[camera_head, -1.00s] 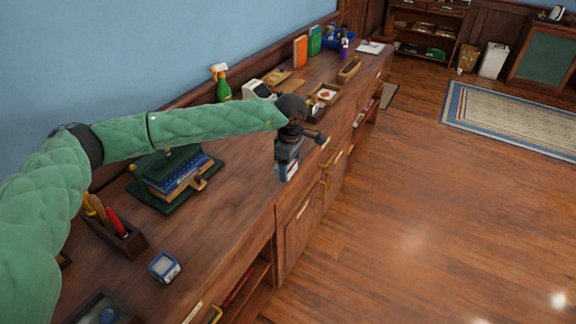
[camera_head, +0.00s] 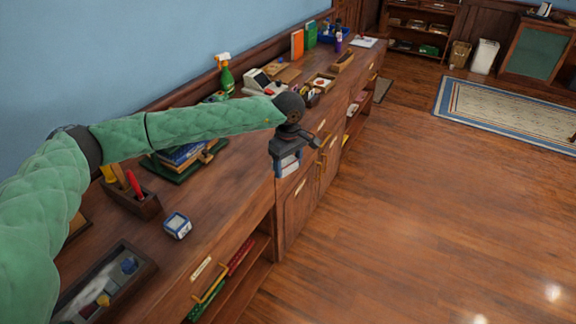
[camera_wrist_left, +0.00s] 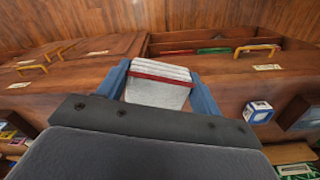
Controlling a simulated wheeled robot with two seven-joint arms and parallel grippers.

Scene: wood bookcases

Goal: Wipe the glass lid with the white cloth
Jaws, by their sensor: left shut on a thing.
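My left gripper (camera_head: 287,168) is over the front edge of the long wooden counter and is shut on the white cloth (camera_wrist_left: 157,85). In the left wrist view the cloth is folded, with a red stripe, between the two blue fingers. In the head view only a small pale part of it shows below the fingers. A dark shallow box (camera_head: 133,288) at the near left holds small coloured things, and a whitish sheen crosses its top. This may be the glass lid, but I cannot tell for sure. My right gripper is not in view.
On the wooden counter (camera_head: 215,240), a small blue-and-white cube (camera_head: 177,225) stands near the front edge. A wooden tool holder (camera_head: 140,205) and books (camera_head: 183,155) are behind it. A green spray bottle (camera_head: 227,78) stands at the back. A drawer front with a brass handle (camera_head: 212,289) is below.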

